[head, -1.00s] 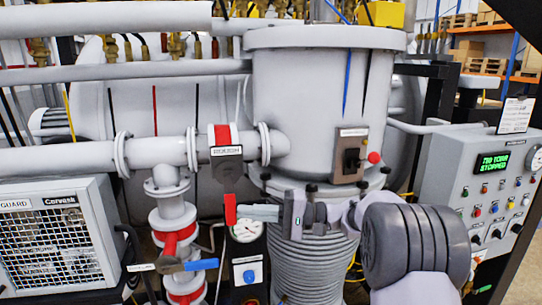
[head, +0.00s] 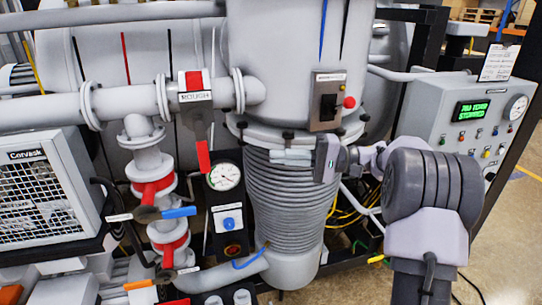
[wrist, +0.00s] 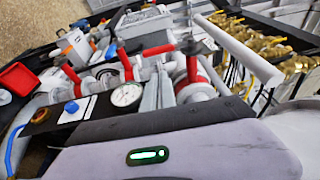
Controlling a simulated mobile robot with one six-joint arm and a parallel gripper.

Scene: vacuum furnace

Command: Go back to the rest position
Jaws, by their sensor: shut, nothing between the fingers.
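My gripper (head: 276,157) is in the middle of the head view, in front of the upper part of the ribbed grey column. It points left and its fingers look closed with nothing held. A gap separates it from the red-handled ROUGH valve (head: 196,97) to its left. That valve's red lever (head: 203,157) hangs downward.
A round gauge (head: 224,177) sits on a black panel with a blue knob (head: 229,223). A blue-handled valve (head: 178,212) is lower left. The control cabinet (head: 447,110) stands at right, its green display lit. Open floor (head: 505,225) shows at the right.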

